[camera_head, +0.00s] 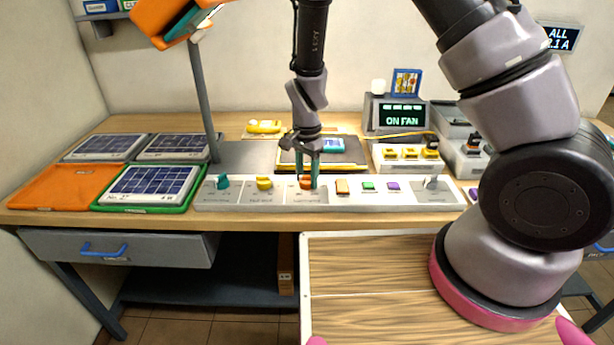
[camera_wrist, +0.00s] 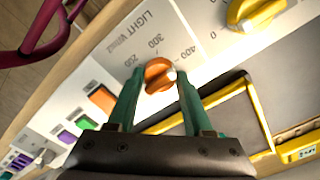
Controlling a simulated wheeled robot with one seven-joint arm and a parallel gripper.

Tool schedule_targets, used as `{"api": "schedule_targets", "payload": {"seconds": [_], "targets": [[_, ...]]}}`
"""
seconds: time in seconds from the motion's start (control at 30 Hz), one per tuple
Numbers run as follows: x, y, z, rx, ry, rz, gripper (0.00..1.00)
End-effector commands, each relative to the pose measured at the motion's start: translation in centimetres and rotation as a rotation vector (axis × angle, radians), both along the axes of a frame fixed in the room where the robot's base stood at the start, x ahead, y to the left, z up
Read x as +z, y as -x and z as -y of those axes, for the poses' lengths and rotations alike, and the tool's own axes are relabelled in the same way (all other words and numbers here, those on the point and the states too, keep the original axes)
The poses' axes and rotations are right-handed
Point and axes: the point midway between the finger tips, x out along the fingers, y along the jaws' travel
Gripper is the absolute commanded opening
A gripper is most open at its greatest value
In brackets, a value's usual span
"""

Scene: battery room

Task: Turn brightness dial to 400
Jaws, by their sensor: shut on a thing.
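The orange dial (camera_head: 307,183) is the third knob from the left on the white control panel (camera_head: 330,201). In the wrist view the orange dial (camera_wrist: 157,70) sits beside the print "LIGHT" and the numbers 200, 300 and 400. A pale mark shows on its lower right side; I cannot tell exactly which number it points to. My gripper (camera_head: 308,175) reaches down onto the panel from above. Its teal fingers stand on either side of the dial, and my gripper (camera_wrist: 158,80) is shut on it. The fingers partly hide the dial in the head view.
A teal knob (camera_head: 222,182) and a yellow knob (camera_head: 264,183) stand to the left. Orange, green and purple buttons (camera_head: 368,187) and a grey switch (camera_head: 432,182) are to the right. Solar panels (camera_head: 150,185) lie at left. A lamp post (camera_head: 205,100) rises behind the panel.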

Motion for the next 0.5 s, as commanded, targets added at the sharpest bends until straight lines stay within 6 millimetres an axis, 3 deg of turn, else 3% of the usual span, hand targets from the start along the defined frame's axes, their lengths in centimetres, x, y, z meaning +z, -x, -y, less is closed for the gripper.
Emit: {"api": "schedule_targets", "payload": {"seconds": [0.5], "targets": [[0.03, -0.06, -0.02, -0.057, -0.001, 0.001, 0.0]]}}
